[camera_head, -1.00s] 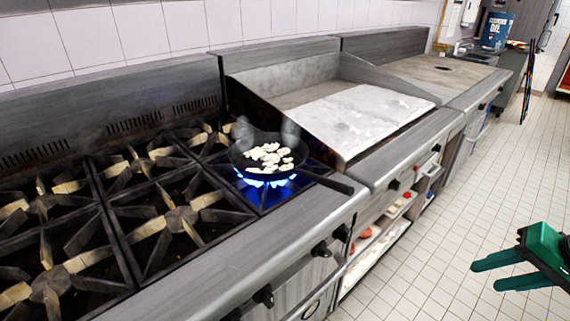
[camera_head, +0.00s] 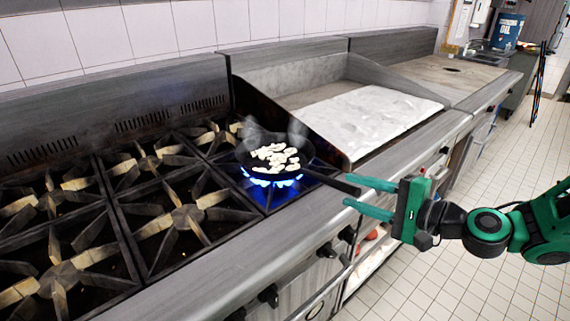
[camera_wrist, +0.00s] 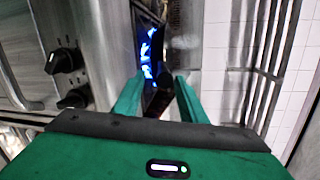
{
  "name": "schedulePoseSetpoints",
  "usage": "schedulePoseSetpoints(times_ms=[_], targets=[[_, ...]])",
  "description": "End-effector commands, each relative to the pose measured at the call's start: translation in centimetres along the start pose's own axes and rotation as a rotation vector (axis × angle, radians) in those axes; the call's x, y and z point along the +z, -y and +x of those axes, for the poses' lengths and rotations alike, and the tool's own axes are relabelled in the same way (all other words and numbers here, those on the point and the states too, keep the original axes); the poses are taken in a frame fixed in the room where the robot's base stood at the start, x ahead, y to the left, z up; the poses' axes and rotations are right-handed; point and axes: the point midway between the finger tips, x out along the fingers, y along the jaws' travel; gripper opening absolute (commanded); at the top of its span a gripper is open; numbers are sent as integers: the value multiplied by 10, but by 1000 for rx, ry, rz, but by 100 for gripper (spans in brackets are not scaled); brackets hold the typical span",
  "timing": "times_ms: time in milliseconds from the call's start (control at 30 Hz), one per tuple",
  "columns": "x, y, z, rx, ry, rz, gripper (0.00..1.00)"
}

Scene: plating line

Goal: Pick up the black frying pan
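The black frying pan (camera_head: 258,160) sits on a lit burner with blue flames at the right end of the stove. Pale sliced pieces (camera_head: 276,156) lie in it. Its handle (camera_head: 330,181) points right, past the stove's front edge. My green gripper (camera_head: 368,197) is open, with its two fingers at the handle's end. In the wrist view the handle (camera_wrist: 160,102) shows between the open fingertips (camera_wrist: 156,90). I cannot tell whether either finger touches it.
Empty burner grates (camera_head: 170,215) fill the stove to the left. A griddle (camera_head: 365,118) stands right of the pan. Control knobs (camera_head: 326,250) line the stove front. The tiled floor (camera_head: 480,280) in front is clear.

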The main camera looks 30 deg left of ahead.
Motion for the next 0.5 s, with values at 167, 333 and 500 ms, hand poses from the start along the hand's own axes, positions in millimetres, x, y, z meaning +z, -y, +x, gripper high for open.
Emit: schedulePoseSetpoints(times_ms=[167, 333, 500], targets=[[0, 0, 18, 1, 1, -2, 38], [-1, 1, 28, 0, 0, -2, 38], [-4, 4, 50, 1, 1, -4, 38]])
